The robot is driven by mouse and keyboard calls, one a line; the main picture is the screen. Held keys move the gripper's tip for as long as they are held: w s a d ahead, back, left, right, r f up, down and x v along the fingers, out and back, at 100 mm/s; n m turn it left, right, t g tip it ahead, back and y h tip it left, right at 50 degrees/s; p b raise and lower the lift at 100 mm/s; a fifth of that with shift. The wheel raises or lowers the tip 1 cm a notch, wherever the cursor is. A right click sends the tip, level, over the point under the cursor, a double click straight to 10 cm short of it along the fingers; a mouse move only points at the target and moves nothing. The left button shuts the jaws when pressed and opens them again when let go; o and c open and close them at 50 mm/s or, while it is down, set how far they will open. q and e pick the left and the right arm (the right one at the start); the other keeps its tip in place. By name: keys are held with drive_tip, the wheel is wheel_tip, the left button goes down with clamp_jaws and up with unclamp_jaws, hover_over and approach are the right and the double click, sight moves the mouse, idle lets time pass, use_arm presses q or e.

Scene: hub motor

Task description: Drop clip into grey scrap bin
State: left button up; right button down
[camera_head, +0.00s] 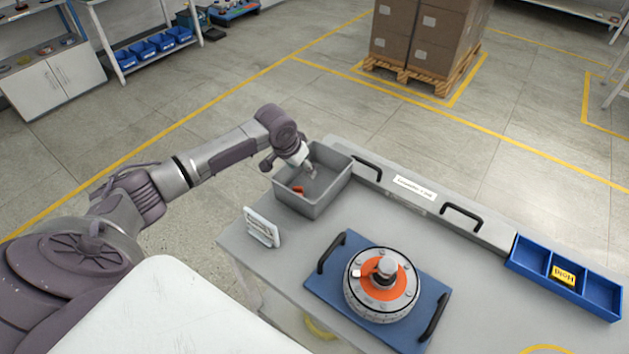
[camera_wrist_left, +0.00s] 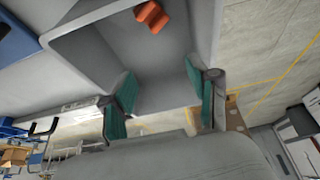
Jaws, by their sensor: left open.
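The grey scrap bin (camera_head: 325,202) is an open box at the far left corner of the workbench. A small orange-red piece, which looks like the clip (camera_head: 298,190), is inside the bin, towards its left side. The clip also shows in the left wrist view (camera_wrist_left: 151,17), apart from my fingers. My left gripper (camera_head: 311,173) reaches over the bin and points down into it. Its green-padded fingers (camera_wrist_left: 160,100) are spread with nothing between them. My right gripper is in neither view.
A hub motor (camera_head: 382,285) with an orange ring sits on a blue tray (camera_head: 432,290) with black handles. A small white stand (camera_head: 262,228) is near the bin. A blue divided box (camera_head: 566,277) is at the right. Stacked cartons (camera_head: 425,35) stand on a pallet behind.

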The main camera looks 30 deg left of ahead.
use_arm(q)
drive_tip(key=v, duration=1.2)
